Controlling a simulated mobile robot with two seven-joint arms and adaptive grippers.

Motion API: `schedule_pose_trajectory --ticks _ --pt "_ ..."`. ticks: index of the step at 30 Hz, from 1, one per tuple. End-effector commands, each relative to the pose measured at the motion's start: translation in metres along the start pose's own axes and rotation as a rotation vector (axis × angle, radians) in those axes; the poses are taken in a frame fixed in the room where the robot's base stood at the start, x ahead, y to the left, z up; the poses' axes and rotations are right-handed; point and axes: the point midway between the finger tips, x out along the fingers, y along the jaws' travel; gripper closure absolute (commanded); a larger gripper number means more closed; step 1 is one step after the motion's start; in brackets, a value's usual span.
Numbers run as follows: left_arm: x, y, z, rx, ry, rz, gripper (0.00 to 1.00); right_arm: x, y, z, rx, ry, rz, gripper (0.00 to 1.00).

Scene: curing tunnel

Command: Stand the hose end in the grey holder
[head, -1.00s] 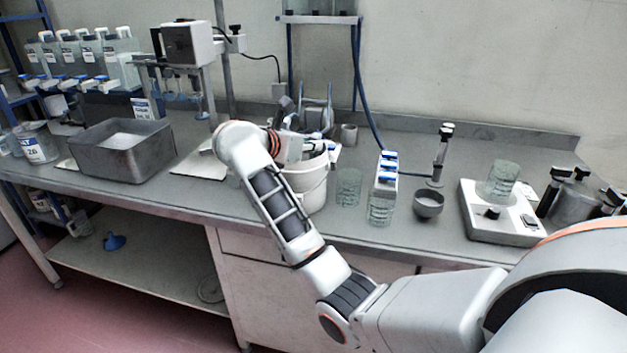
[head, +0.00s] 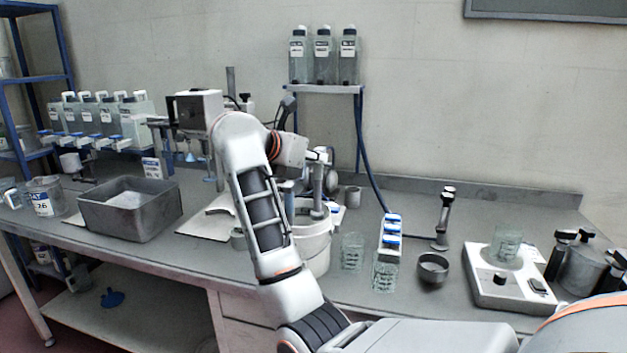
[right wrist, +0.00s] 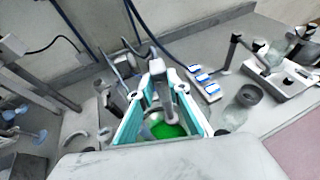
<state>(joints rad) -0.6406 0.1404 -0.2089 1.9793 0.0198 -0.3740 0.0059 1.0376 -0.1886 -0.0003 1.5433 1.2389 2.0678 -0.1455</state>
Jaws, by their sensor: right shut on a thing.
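The stand looks like the grey holder, but I cannot tell for sure. My right gripper (right wrist: 160,108) is over the white bucket (head: 312,250), shut on a grey upright piece (head: 318,190). In the right wrist view, this piece stands between the teal fingers above green liquid (right wrist: 163,130). I cannot tell whether it is the hose end; its lower part is hidden. My left gripper is out of view.
A white hotplate (head: 510,288) with a beaker is at right. A grey tub (head: 132,222) is at left. The back bench is mostly clear beyond the stand.

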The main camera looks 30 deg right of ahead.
Motion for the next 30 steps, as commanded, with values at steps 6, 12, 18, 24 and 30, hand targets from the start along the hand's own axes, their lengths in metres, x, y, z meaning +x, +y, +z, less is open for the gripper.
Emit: schedule_pose_trajectory --ticks 6,12,18,24,30 --pt "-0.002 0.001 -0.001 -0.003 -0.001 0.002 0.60 -0.016 0.000 0.037 0.003 -0.001 0.002 1.00" --pt "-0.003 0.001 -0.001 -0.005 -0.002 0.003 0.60 -0.022 0.000 0.053 0.001 -0.001 0.000 1.00" --pt "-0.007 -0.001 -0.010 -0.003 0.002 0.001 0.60 -0.030 -0.001 0.070 0.003 -0.002 0.001 1.00" --pt "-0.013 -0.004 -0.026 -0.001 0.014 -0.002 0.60 -0.037 -0.001 0.088 0.002 -0.002 0.001 1.00" --pt "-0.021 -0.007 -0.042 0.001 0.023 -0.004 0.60 -0.043 -0.001 0.104 0.002 -0.001 0.001 1.00"
